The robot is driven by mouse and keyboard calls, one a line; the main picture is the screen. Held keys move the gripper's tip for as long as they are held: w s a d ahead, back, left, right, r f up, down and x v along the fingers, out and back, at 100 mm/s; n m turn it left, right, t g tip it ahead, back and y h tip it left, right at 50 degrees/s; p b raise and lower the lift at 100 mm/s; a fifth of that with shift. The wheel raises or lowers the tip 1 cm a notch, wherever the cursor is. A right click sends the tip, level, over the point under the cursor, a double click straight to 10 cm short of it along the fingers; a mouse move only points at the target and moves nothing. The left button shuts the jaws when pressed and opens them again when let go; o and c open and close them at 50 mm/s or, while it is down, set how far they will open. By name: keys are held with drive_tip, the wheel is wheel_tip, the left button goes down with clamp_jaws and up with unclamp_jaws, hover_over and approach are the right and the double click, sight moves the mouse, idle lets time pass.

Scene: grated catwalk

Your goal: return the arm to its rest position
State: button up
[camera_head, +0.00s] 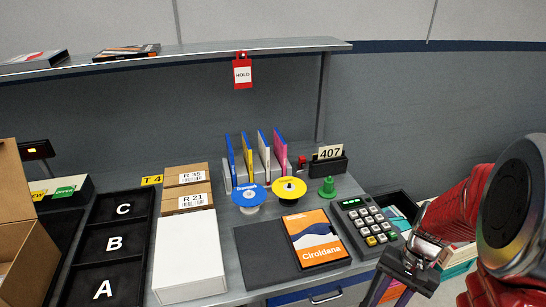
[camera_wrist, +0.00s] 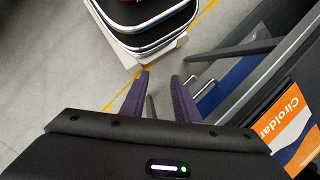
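My red arm (camera_head: 455,212) reaches in from the right side of the head view. My gripper (camera_head: 390,292) points downward at the front right edge of the desk, close to the keypad device (camera_head: 368,221). In the wrist view, the two dark fingers of my gripper (camera_wrist: 161,78) stand apart with nothing between them, so it is open and empty. The fingers are over the floor beside the desk, next to a drawer handle (camera_wrist: 207,92). The lower part of the fingers is cut off in the head view.
The desk (camera_head: 229,278) holds an orange Ciroldana booklet (camera_head: 317,239), a white box (camera_head: 188,255), a lettered black tray (camera_head: 147,254), and blue and yellow discs. A shelf (camera_head: 200,49) hangs above. Stacked trays (camera_wrist: 150,25) stand beyond my fingers. Grey floor (camera_wrist: 60,70) is open.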

drive_tip(key=s+a+r+n+t+h, duration=0.1)
drive_tip(key=a+r+n+t, duration=0.2)
drive_tip(key=a+r, duration=0.3)
drive_tip(key=s+a+r+n+t+h, duration=0.2)
drive_tip(key=a+r+n+t, duration=0.2)
drive_tip(key=r, duration=1.1)
drive_tip(key=a, duration=0.3)
drive_tip(key=shift+s+n+t, duration=0.3)
drive_tip(key=shift+t, duration=0.1)
drive_tip(key=shift+f, duration=0.1)
